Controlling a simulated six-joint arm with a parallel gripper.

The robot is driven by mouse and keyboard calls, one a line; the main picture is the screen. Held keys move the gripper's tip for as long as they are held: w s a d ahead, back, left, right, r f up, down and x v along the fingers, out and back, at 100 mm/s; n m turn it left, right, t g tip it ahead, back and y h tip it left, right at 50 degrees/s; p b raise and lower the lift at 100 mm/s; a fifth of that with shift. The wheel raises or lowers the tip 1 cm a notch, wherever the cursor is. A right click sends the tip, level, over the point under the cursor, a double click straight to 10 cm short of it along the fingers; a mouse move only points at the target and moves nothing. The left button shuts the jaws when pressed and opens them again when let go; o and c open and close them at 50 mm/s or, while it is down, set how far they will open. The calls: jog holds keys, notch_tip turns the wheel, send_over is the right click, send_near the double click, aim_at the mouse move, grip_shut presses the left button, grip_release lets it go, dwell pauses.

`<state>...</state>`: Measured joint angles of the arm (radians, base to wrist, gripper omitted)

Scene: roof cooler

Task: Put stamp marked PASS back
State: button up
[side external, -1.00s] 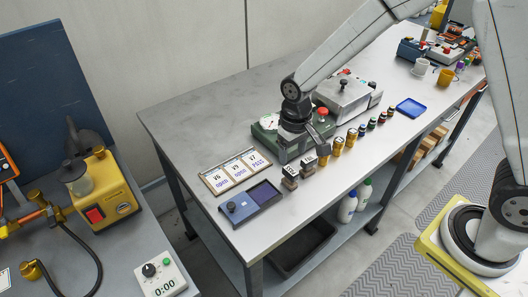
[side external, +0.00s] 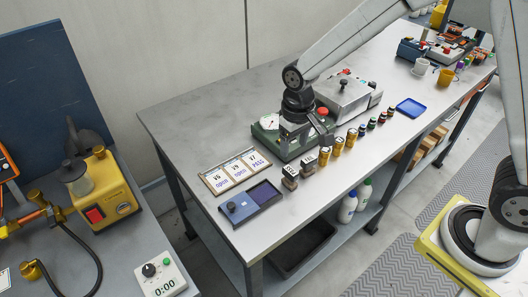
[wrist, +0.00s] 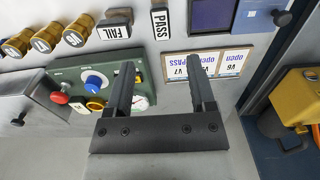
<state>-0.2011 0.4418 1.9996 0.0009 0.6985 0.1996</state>
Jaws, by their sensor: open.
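The PASS stamp (side external: 290,178) stands on the grey table beside the blue ink pad box (side external: 252,204). Its label faces the camera in the wrist view (wrist: 160,22). The FAIL stamp (side external: 308,165) stands right next to it, and it also shows in the wrist view (wrist: 116,29). My gripper (side external: 298,130) is above the green device with the dial, with its fingers apart and nothing between them. In the wrist view my gripper (wrist: 162,75) has its two fingers spread, short of both stamps.
The green device (side external: 268,138) with a red knob is under my gripper. Several brass-coloured stamps (side external: 337,147) stand in a row to the right. The table's left back is bare.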

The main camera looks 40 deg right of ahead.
jog(key=shift+s+d+r, duration=0.15)
jog(key=shift+s+d, duration=0.05)
jog(key=shift+d, duration=0.05)
jog(key=s+d+r+t, duration=0.1)
jog(key=s+d+t, duration=0.1)
jog(key=s+d, duration=0.5)
jog(key=s, duration=0.4)
jog(key=shift+d+r+t, duration=0.3)
jog(key=shift+r, duration=0.05)
